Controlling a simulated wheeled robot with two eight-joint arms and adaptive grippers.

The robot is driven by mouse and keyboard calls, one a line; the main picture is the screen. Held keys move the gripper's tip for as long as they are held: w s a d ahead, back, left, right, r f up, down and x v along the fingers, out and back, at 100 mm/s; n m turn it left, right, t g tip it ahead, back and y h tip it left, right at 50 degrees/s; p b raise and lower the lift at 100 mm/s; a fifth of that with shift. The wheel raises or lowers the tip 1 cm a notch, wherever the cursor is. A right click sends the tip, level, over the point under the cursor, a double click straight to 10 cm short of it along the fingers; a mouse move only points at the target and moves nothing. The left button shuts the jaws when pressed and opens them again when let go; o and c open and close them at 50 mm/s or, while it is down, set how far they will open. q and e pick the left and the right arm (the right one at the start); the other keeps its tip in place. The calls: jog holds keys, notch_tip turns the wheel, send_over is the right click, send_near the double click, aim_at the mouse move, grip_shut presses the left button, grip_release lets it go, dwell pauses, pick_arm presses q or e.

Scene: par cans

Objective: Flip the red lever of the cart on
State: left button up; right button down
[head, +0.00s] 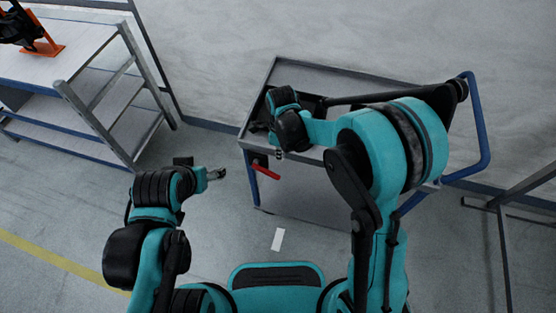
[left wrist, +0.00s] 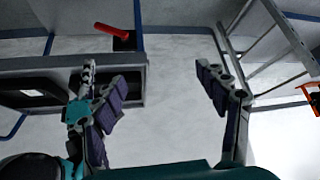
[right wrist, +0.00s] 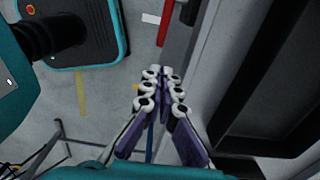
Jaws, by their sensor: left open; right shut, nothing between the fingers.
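The cart (head: 310,195) is a grey box with a blue tubular handle, in front of me. Its red lever (head: 265,171) sticks out from a dark mount at the cart's front left, slanting down to the right. The lever also shows in the left wrist view (left wrist: 111,29) and in the right wrist view (right wrist: 163,22). My right gripper (right wrist: 159,75) is shut and empty; its tips point towards the lever, with the lever beyond them in that view. In the head view it is just above the lever, partly hidden by my arm. My left gripper (head: 216,174) is open and empty, left of the lever.
A workbench (head: 78,75) with a metal side frame and lower shelf stands at the upper left. A metal stand (head: 500,205) is at the right. The wall is close behind the cart. Floor between bench and cart is clear.

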notch_tip(320, 180, up, 4)
jog(key=shift+a+f+p, duration=0.15)
jog(key=shift+f+p, duration=0.05)
jog(key=shift+p, duration=0.2)
jog(key=shift+s, duration=0.1)
